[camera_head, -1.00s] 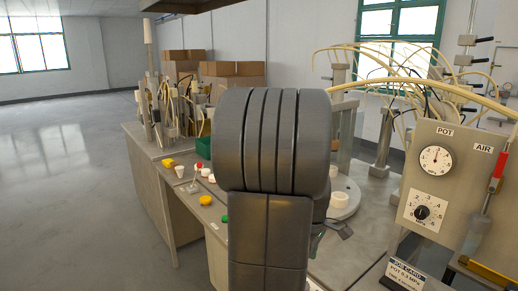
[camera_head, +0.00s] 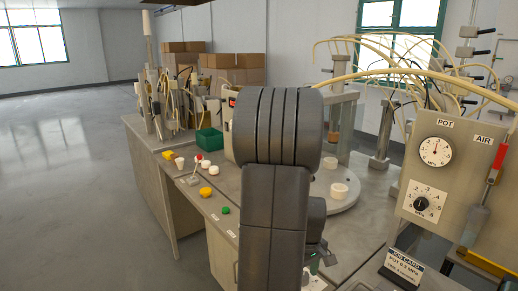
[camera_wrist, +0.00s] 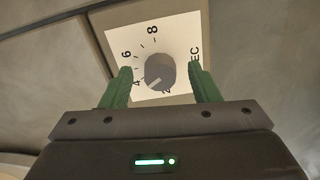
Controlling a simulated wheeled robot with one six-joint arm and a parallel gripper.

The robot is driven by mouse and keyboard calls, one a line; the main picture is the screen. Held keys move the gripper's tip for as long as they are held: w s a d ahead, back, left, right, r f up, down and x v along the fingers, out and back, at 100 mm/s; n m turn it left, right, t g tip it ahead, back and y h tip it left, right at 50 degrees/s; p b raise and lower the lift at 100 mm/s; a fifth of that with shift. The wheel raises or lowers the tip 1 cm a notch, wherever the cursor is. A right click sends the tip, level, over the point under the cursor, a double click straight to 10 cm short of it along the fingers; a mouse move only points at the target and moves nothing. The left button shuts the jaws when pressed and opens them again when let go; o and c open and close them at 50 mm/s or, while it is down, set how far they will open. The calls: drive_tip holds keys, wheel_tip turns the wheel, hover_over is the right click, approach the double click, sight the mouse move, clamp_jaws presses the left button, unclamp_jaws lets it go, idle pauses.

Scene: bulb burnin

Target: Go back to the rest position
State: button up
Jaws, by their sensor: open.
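My gripper (camera_wrist: 161,72) shows in the wrist view with its two green fingers apart and nothing between them in contact. Beyond the fingers is a grey knob (camera_wrist: 160,72) on a white dial plate (camera_wrist: 178,30) with the numbers 4, 6 and 8 and letters ending in "EC". The knob appears between the fingers, with a gap on each side. In the head view my large grey arm fills the middle and hides part of the bench; the gripper is mostly hidden low behind it.
The bench holds a green box (camera_head: 209,142), a yellow button (camera_head: 206,191), a green button (camera_head: 225,210) and a round plate (camera_head: 345,193). A panel (camera_head: 459,180) with a POT gauge (camera_head: 435,152) and a job card (camera_head: 403,267) stands right. The floor at left is clear.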

drive_tip(key=m, duration=0.7)
drive_tip(key=shift+m+p, duration=0.35)
drive_tip(key=shift+m, duration=0.05)
drive_tip(key=m, duration=0.3)
drive_tip(key=shift+a+m, duration=0.1)
drive_tip(key=shift+m, duration=0.3)
drive_tip(key=shift+m+p, duration=0.45)
drive_tip(key=shift+m, duration=1.45)
